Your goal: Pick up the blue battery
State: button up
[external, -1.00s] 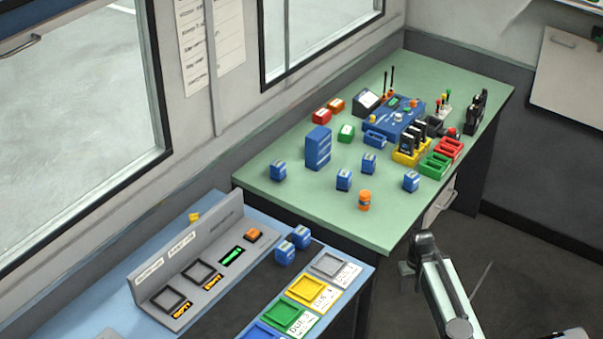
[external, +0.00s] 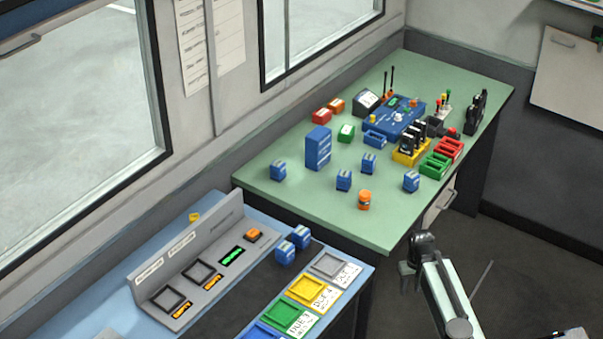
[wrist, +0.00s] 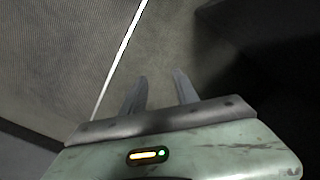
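Several small blue batteries with pale labels stand on the green table in the external view: one at the left (external: 278,171), two near the middle (external: 343,180) (external: 369,163) and one at the right (external: 411,181). Two more blue batteries (external: 284,253) (external: 300,237) stand side by side on the nearer blue bench. Which one is meant cannot be told. My gripper (external: 408,278) hangs beyond the green table's near right corner, apart from every battery. In the wrist view my gripper (wrist: 160,76) has its two fingers apart with nothing between them. No battery shows there.
An orange canister (external: 364,200) stands near the green table's (external: 385,235) front edge. A taller blue block (external: 318,148) stands among the batteries. A blue radio unit (external: 392,122), yellow, green and red holders fill the back. The wrist view shows only floor (wrist: 60,55) and dark surfaces.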

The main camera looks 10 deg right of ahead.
dwell(0.4)
jog(key=o, duration=0.6)
jog(key=shift+c, duration=0.2)
